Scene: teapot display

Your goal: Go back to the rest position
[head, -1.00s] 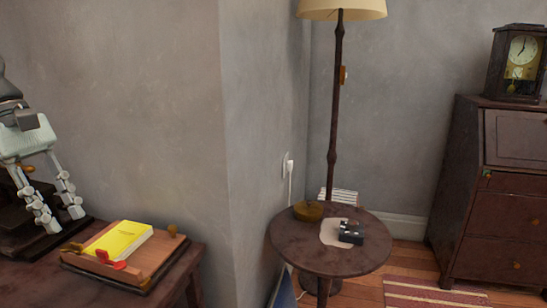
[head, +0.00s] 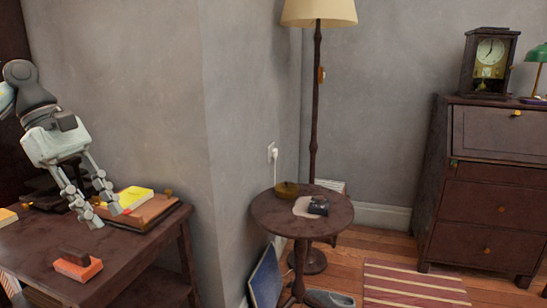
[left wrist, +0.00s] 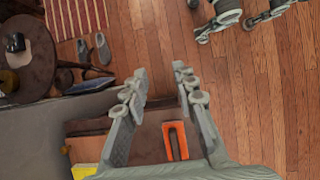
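My left gripper (head: 104,217) hangs over the dark wooden desk (head: 128,258), pointing down, with its two fingers apart and nothing between them. In the left wrist view its open fingers (left wrist: 160,72) show over the desk edge and wooden floor. Two grey fingers of what looks like my right gripper (left wrist: 226,31) stand apart at the top right of that view, with nothing seen between them. My right gripper does not show in the head view.
The desk holds an orange block with a dark top (head: 78,266) and a yellow book (head: 133,196) on a brown case. A round table (head: 285,218), a floor lamp (head: 317,90) and a bureau (head: 486,200) stand to the right.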

